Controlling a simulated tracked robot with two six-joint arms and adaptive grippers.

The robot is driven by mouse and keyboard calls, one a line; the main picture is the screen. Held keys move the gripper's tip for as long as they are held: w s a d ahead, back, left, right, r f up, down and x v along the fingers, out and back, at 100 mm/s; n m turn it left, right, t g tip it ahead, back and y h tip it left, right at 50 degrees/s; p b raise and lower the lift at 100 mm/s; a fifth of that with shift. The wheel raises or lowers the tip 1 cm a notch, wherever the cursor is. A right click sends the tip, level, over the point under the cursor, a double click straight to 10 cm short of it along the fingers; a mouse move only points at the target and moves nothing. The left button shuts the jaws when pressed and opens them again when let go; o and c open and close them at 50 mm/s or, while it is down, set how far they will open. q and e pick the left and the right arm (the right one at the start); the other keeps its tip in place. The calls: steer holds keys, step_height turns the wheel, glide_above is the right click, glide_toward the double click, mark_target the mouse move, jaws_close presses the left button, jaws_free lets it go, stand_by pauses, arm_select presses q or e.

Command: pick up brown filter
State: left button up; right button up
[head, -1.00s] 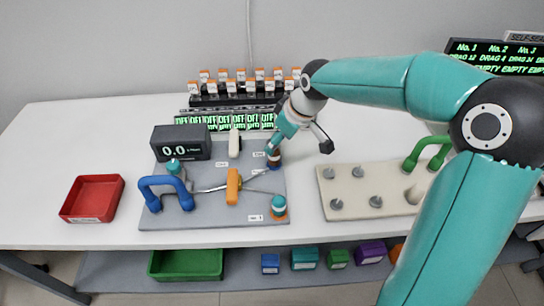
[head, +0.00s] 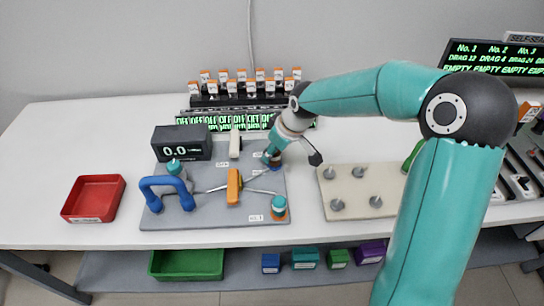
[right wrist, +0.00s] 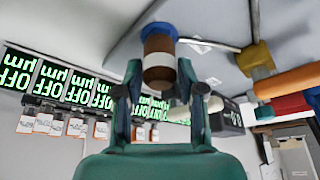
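The brown filter (right wrist: 158,46) has a brown body with a white band and sits in a blue holder (right wrist: 158,29) on the grey board. In the head view the brown filter (head: 275,161) is partly hidden by my right gripper (head: 269,154) at the board's back right. In the right wrist view my right gripper (right wrist: 159,75) is open, with a finger on each side of the filter's banded end. Gaps show between the fingers and the filter. My left gripper is not in view.
The grey board (head: 215,216) also bears a blue handle (head: 166,183), an orange valve handle (head: 233,187), a teal filter (head: 279,205) and a display box (head: 182,143). A beige pegged board (head: 357,189) stands right. A red tray (head: 93,198) lies left. Several orange-capped bottles line the back.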

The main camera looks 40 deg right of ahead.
steer(key=shift+c, duration=1.3)
steer(key=shift+r, duration=0.1)
step_height(320, 180, up, 20)
steer(key=p, duration=0.1)
steer(key=shift+p, duration=0.4)
steer(key=shift+r+p, duration=2.2)
step_height(320, 180, up, 3)
steer(key=p, duration=0.2)
steer(key=shift+p, duration=0.4)
